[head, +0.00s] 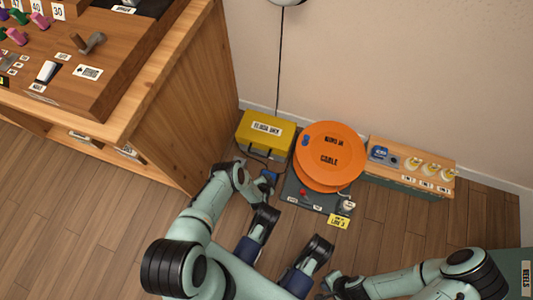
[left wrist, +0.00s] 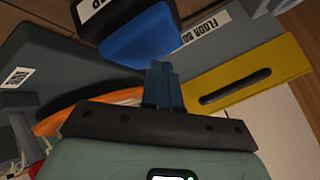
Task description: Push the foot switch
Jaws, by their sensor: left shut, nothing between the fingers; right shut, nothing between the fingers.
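The foot switch (head: 270,174) is a small blue pedal on the floor in front of the yellow box, partly hidden by my left gripper in the head view. The left wrist view shows its blue pedal face (left wrist: 140,38) on a dark base with a partly visible white label. My left gripper (head: 264,186) is shut and empty, right at the pedal. In the left wrist view its fingertips (left wrist: 161,66) are at the pedal's lower edge; I cannot tell whether they touch or press it. My right gripper (head: 328,288) is shut and empty, low near the bottom edge.
A yellow box (head: 265,132) stands behind the pedal. An orange cable reel (head: 330,157) sits on a grey base (head: 303,196) to its right. A wooden-topped unit (head: 411,167) stands by the wall. A wooden bench (head: 180,100) is at left.

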